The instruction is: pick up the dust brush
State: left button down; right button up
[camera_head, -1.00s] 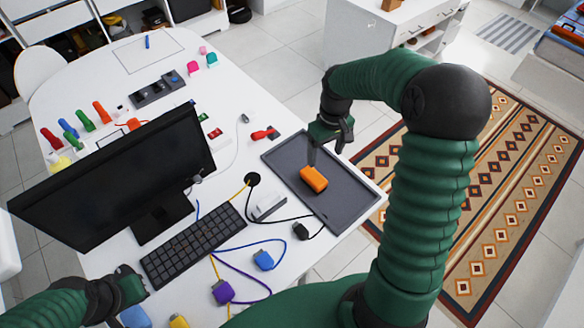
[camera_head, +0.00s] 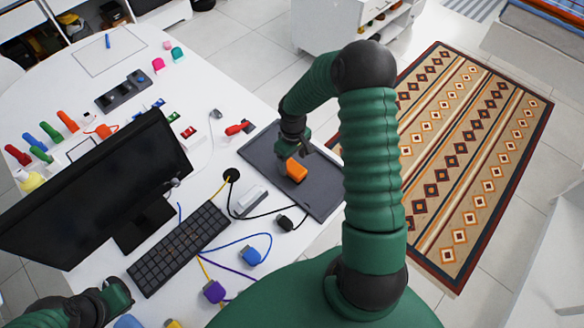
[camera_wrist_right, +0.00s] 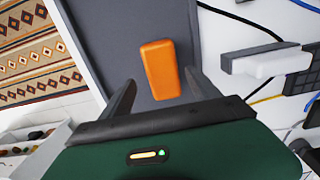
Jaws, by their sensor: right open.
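An orange block (camera_head: 297,170), apparently the dust brush, lies on a dark grey tray (camera_head: 322,198) at the table's right side. No bristles can be made out. My right gripper (camera_head: 302,152) is open, just above the block and partly covering it in the head view. In the right wrist view the orange block (camera_wrist_right: 161,69) lies between the lines of the two spread fingers of my right gripper (camera_wrist_right: 160,78), closer to the right finger; contact cannot be told. My left gripper (camera_head: 120,292) is at the lower left beside the keyboard; its jaws are unclear.
A white-and-grey block (camera_head: 250,202) and a black plug (camera_head: 285,223) with cables lie left of the tray. A keyboard (camera_head: 180,248) and monitor (camera_head: 95,185) take up the left. A red-handled item (camera_head: 238,128) lies near the tray's far-left corner. The patterned rug (camera_head: 450,150) lies beyond the table.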

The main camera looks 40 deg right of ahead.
aim_at(292, 166)
jog(key=f, duration=0.2)
jog(key=shift+s+a+f+p, duration=0.3)
jog(key=shift+s, duration=0.1)
jog(key=shift+w+f, duration=0.1)
jog(key=shift+f, duration=0.2)
jog(key=shift+w+f, duration=0.15)
jog(key=c, duration=1.5)
jog(key=shift+d+r, duration=0.1)
jog(key=shift+r, duration=0.4)
notch_tip(292, 166, up, 2)
jog(key=shift+r+b, duration=0.2)
jog(key=shift+b, duration=0.5)
jog(key=s+a+b, duration=0.1)
jog(key=s+a, duration=0.2)
jog(key=a, duration=0.1)
jog(key=s+a+r+b, duration=0.1)
jog(key=s+a, duration=0.2)
jog(key=s, duration=0.1)
jog(key=s+a+b, duration=0.1)
jog(key=s+a, duration=0.3)
jog(key=shift+s+a+r+b, duration=0.2)
jog(key=shift+a+r+b, duration=0.1)
jog(key=shift+r+b, duration=0.1)
